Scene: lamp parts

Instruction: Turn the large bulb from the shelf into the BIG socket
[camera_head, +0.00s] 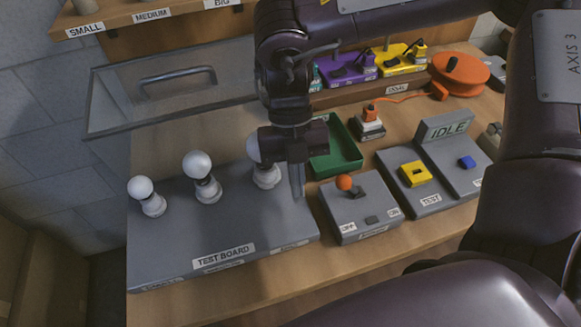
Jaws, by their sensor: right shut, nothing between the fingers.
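The grey test board (219,228) lies on the table with a row of three white sockets. A white bulb (140,187) stands in the left socket and a larger one (197,164) in the middle socket. In the right socket (266,180) stands another white bulb (252,147), its right part hidden behind my right gripper. My right gripper (297,190) is shut and empty, pointing down just right of that bulb, above the board. Whether it touches the bulb I cannot tell. My left gripper is out of view.
A wooden shelf (120,18) labelled SMALL, MEDIUM and BIG is cut off at the top left. A clear panel with a handle (178,78) stands behind the board. A green tray (338,150), a switch box (358,208) and a tester marked IDLE (450,150) stand to the right.

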